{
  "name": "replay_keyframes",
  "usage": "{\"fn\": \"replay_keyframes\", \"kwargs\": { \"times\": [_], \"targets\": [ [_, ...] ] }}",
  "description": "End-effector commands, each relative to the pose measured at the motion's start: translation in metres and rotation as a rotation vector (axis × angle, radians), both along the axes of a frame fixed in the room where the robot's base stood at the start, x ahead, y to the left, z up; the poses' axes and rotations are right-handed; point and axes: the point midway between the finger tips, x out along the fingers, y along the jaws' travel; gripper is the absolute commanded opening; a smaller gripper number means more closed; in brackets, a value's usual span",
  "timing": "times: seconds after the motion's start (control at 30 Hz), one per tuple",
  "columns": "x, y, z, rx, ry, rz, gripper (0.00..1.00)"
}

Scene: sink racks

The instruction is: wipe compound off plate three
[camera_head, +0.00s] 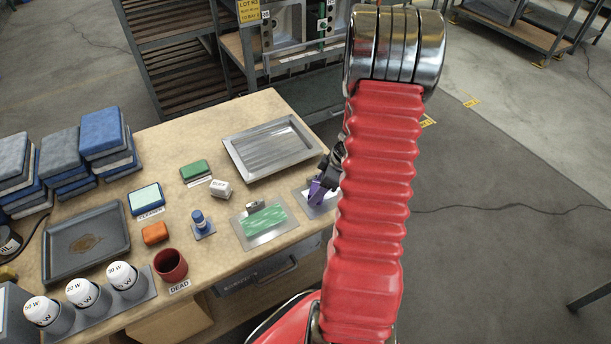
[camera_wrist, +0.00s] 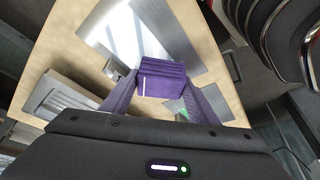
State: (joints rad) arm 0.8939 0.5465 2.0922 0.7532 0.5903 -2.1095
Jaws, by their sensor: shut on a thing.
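My gripper (camera_wrist: 162,92) is shut on a purple ridged pad (camera_wrist: 160,78). In the head view the pad (camera_head: 317,191) is over a bare-looking metal plate (camera_head: 303,201) near the table's right edge, partly hidden by my arm. In the wrist view this plate (camera_wrist: 118,32) is shiny beyond the pad; whether the pad touches it I cannot tell. Left of it in the head view, another metal plate (camera_head: 246,242) carries green striped compound (camera_head: 264,223) and a small dark block at its back edge. A green patch also shows behind my finger in the wrist view (camera_wrist: 176,105). Plate numbers are not readable.
A metal tray (camera_head: 232,146) lies behind the plates. A red cup (camera_head: 170,265), dark tray (camera_head: 52,271) and stacked pads (camera_head: 103,133) fill the left.

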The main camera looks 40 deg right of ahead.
Motion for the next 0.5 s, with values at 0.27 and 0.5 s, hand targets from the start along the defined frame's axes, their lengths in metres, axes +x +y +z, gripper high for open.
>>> {"fn": "replay_keyframes", "kwargs": {
  "times": [0.27, 0.5],
  "targets": [
    [0.001, 0.025, 0.0, 0.002, 0.001, 0.001, 0.3],
    [0.003, 0.04, 0.004, 0.001, 0.0, 0.003, 0.3]
  ]
}}
